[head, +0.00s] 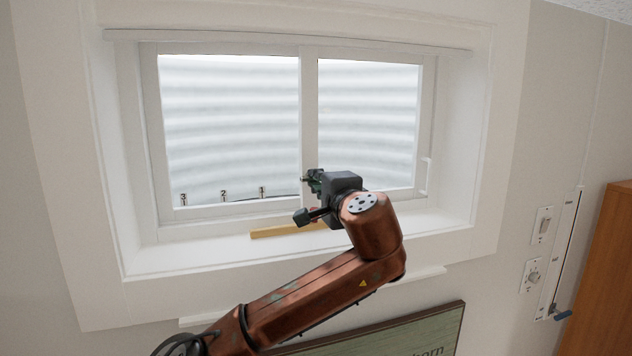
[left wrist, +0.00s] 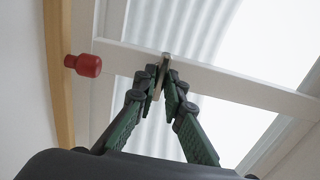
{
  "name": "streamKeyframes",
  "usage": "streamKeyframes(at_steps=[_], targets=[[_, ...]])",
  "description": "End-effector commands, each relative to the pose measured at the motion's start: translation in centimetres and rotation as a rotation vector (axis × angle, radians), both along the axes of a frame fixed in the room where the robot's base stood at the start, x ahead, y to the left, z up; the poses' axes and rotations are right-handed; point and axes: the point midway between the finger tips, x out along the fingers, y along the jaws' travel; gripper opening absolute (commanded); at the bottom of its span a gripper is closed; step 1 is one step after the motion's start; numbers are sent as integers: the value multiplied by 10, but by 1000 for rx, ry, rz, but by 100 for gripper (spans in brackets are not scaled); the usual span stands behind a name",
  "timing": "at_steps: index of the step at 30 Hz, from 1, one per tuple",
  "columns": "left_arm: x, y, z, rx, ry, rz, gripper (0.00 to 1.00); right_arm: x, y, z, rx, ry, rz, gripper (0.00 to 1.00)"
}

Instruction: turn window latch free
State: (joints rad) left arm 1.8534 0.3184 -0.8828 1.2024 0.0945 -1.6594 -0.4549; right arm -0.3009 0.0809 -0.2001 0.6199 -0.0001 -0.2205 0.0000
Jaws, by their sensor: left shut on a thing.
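The window latch (left wrist: 165,57) is a small pale metal piece on the white middle bar of the window (left wrist: 210,78). My left gripper (left wrist: 163,80) is shut on the latch, with its two green-and-black fingers on either side of it. In the head view my left gripper (head: 312,181) reaches the lower part of the window's middle bar (head: 308,120). There the wrist and fingers hide the latch. My right gripper is in neither view.
A wooden strip (head: 283,230) lies along the sill below the gripper; a red knob (left wrist: 84,65) shows beside it in the left wrist view. Small numbered markers (head: 223,196) line the lower left pane. Switches (head: 543,225) are on the right wall.

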Motion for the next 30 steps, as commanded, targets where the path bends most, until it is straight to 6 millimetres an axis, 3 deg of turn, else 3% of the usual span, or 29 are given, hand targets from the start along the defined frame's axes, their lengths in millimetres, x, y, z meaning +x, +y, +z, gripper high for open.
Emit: streamKeyframes(at_steps=[13, 14, 20, 30], targets=[[0, -2, -2, 10, 6, -3, 0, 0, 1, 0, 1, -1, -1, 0], [0, -2, -2, 10, 6, -3, 12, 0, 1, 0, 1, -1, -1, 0], [0, -1, -2, 9, 5, -2, 26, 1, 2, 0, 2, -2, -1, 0], [-3, -2, -1, 8, 4, -2, 26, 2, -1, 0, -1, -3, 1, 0]])
